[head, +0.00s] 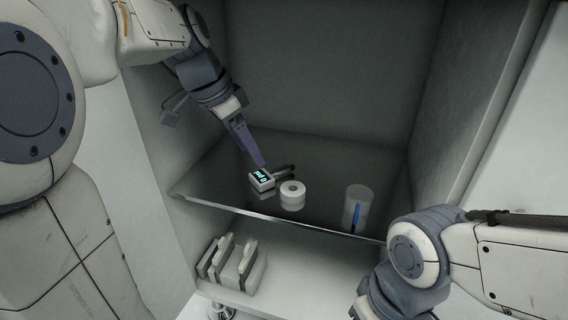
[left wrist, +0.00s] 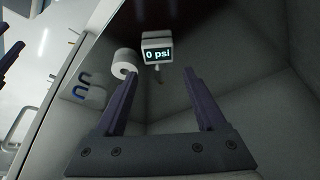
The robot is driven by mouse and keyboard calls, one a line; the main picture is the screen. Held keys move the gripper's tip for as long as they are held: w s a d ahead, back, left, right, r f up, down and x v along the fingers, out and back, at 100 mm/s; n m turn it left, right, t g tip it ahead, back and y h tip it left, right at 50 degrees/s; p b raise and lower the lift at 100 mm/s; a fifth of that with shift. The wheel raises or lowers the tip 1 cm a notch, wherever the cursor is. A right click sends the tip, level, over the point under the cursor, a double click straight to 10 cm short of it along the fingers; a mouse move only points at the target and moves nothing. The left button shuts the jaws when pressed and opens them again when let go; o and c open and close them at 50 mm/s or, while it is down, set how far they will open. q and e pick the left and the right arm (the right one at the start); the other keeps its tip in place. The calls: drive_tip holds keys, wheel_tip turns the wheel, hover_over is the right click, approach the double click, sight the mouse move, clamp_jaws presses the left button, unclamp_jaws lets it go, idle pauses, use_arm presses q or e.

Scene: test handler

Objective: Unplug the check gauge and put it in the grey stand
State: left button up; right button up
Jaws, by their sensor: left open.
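The check gauge (head: 262,180) is a small white box with a lit screen on the dark glass shelf. In the left wrist view the gauge (left wrist: 157,50) reads "0 psi", with a short grey stem below it. My left gripper (head: 261,163) is open and empty, its fingertips close to the gauge in the head view. In the left wrist view the gauge shows just beyond the gap between the fingertips (left wrist: 160,74). I cannot tell whether they touch. The gauge's plug is not clear. A grey block with upright slabs (head: 232,264) stands below; I cannot tell if it is the stand.
A white roll (head: 292,195) stands close to the gauge. A dark rod (head: 284,171) lies behind the gauge. Cabinet walls close in the sides and back. My right arm is at the lower right.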

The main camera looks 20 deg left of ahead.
sight(268, 173)
use_arm(q)
drive_tip(key=shift+b+x, duration=0.65)
drive_tip(key=shift+x, duration=0.45)
drive_tip(key=shift+w+d+f, duration=0.15)
drive_tip(key=shift+w+f, duration=0.05)
drive_tip(key=shift+w, duration=0.05)
drive_tip(key=b+x, duration=0.4)
drive_tip(key=x, duration=0.1)
drive_tip(key=shift+d+r, duration=0.1)
drive_tip(key=shift+d, duration=0.2)
drive_tip(key=shift+r, duration=0.1)
clamp_jaws()
